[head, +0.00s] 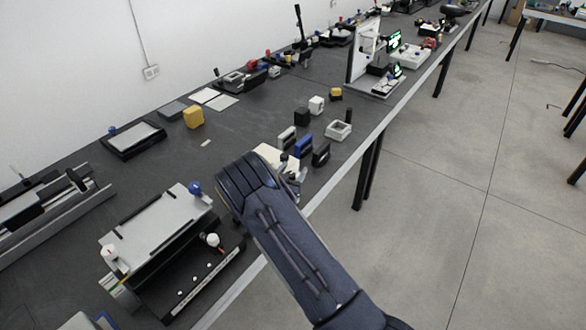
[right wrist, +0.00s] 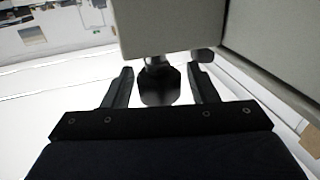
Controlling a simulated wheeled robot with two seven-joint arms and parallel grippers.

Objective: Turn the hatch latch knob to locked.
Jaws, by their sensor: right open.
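In the right wrist view my right gripper (right wrist: 162,72) is open, with one finger on each side of a dark, faceted knob-like piece (right wrist: 158,86). This piece sits between the fingertips below a pale grey block (right wrist: 165,24). A gap shows on both sides of it, and contact cannot be told. In the head view my right arm reaches up from the lower right, and its dark end covers the fingers. A pale plate (head: 268,151) with small dark and metal parts shows partly behind it. Which piece is the hatch latch knob, and its setting, cannot be told. My left gripper is out of view.
A grey-topped unit (head: 160,232) with a blue knob (head: 195,188) stands left of my right arm. Small blocks, a blue one (head: 303,147) among them, stand just beyond it. A yellow block (head: 193,117) is farther back. The bench edge runs diagonally, with open floor right.

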